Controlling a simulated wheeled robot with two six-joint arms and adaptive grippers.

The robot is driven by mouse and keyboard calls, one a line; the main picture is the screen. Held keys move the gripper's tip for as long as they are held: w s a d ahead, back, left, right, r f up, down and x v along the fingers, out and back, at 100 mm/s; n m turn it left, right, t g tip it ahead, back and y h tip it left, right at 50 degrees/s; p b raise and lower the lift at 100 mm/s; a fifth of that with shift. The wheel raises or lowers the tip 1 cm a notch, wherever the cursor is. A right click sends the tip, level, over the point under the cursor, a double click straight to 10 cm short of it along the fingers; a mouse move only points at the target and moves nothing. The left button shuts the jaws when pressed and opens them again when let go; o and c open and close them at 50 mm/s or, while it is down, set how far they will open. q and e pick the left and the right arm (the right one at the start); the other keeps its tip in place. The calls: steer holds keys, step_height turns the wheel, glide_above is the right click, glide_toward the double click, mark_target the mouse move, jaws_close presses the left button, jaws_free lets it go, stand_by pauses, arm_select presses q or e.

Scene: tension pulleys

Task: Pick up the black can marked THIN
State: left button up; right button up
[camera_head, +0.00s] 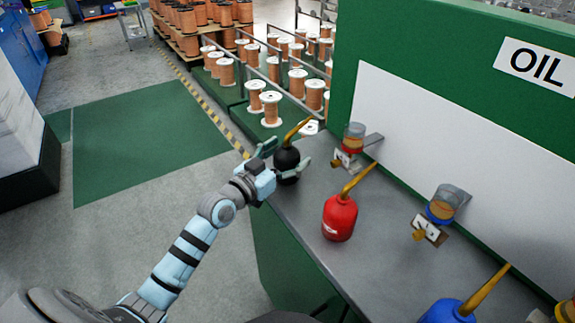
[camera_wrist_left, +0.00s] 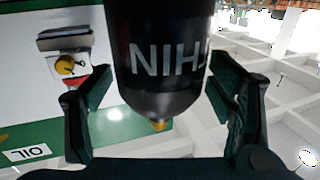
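The black can (camera_head: 288,162) with a gold spout stands at the far left corner of the grey bench. In the left wrist view the black can (camera_wrist_left: 158,50) fills the top middle, its white THIN lettering upside down. My left gripper (camera_head: 284,156) reaches in from the left, with one finger on each side of the can. In the wrist view my left gripper (camera_wrist_left: 160,88) has its fingers spread around the can; whether the pads touch it is hard to tell. My right gripper is not in view.
A red can (camera_head: 340,217) and a blue can (camera_head: 449,312) stand nearer on the bench (camera_head: 310,205). A red-ringed dispenser (camera_head: 353,138) is close right of the black can; a blue-ringed one (camera_head: 441,207) is further right. The green OIL panel (camera_head: 430,30) backs the bench.

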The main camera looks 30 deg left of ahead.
arm_select(q)
steer(key=c, duration=1.3)
steer(key=shift+r, duration=0.15)
